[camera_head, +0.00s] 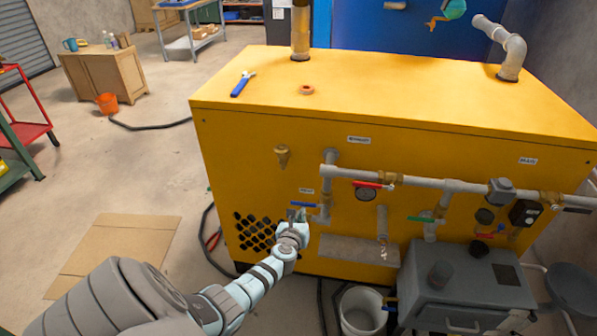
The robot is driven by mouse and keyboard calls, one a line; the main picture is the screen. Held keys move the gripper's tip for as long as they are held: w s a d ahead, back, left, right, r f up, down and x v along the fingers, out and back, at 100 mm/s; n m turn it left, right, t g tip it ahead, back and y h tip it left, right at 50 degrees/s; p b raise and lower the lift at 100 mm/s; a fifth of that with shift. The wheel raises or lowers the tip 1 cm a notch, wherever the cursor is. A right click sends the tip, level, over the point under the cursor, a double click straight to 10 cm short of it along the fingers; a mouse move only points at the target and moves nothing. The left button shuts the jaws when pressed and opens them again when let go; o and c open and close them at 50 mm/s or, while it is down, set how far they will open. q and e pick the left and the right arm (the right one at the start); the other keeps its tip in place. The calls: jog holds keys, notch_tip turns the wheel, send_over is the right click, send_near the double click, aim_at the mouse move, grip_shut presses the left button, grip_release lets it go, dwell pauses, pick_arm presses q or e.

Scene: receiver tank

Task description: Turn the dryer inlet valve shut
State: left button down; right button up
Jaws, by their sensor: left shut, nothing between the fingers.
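My left gripper (297,213) is shut and empty at the front of the yellow cabinet (400,95). Its fingertips are close to a valve with a blue lever handle (304,204), at the left end of the grey pipework. I cannot tell whether they touch the lever. The lever lies roughly level, and a small white label above it is too small to read. Other valves have a red lever (367,184) and a green lever (420,219). Which one is the dryer inlet valve cannot be read for certain. My right gripper is out of view.
A grey pipe (450,185) runs along the cabinet front to the right. A grey box unit (465,285) and a white bucket (362,310) stand below on the right. Cardboard (115,255) lies on the floor at left. A blue-handled tool (242,84) lies on the cabinet top.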

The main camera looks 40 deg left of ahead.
pick_arm(q)
notch_tip(320, 180, down, 5)
jog(key=b, duration=0.5)
jog(key=r+p+v, duration=0.1)
jog(key=p+v, duration=0.5)
jog(key=v, duration=0.4)
jog(key=shift+w+d, duration=0.2)
jog(key=shift+d, duration=0.1)
